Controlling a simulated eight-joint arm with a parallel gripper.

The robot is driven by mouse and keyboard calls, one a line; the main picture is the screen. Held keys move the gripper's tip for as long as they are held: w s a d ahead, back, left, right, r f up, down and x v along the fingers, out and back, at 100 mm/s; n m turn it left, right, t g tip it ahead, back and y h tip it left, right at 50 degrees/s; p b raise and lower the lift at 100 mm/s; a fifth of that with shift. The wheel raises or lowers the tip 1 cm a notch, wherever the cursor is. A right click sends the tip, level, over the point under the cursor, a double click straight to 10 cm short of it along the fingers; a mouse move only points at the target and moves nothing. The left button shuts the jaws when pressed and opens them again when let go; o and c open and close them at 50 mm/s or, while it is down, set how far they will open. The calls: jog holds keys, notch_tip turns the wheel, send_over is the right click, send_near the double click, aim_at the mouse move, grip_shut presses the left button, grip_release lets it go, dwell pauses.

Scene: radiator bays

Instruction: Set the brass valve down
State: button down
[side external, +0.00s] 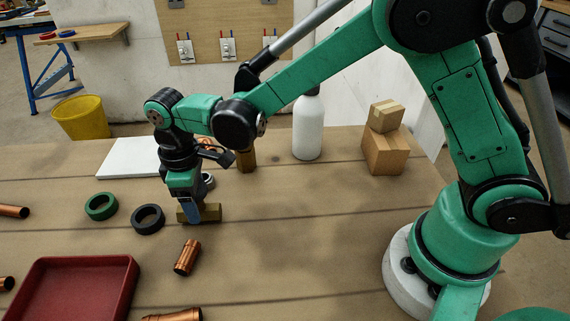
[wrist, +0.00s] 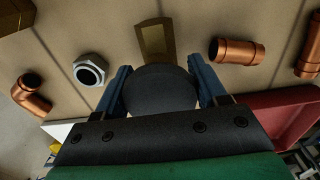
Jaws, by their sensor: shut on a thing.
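The brass valve (side external: 211,214) is a dull brass, block-like piece at the lower end of my gripper (side external: 193,208). My gripper points down and is shut on it, low over the wooden table. I cannot tell whether the valve touches the table. In the wrist view the valve (wrist: 155,36) shows as a hollow brass block between the two blue fingers of my gripper (wrist: 160,68). The fingers hide part of the valve in the side view.
A black ring (side external: 148,206) and a green ring (side external: 101,218) lie left of the gripper. A copper coupling (side external: 187,257) and red tray (side external: 75,262) are nearer the camera. A hex nut (wrist: 90,70) and brass piece (side external: 246,161) are behind.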

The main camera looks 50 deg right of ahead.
jog(key=shift+f, duration=0.2)
jog(key=shift+c, duration=0.3)
grip_release()
jog(key=shift+r, duration=0.1)
notch_tip(320, 180, up, 11)
jog(key=shift+r, duration=0.1)
jog(key=shift+d+r, duration=0.2)
jog(key=shift+r, duration=0.3)
jog(key=s+d+f+m+t, duration=0.1)
jog(key=s+d+m+t, duration=0.6)
jog(key=d, duration=0.7)
jog(key=shift+s+d+f+m, duration=0.4)
jog(key=shift+s+m, duration=0.6)
jog(key=shift+s, duration=0.15)
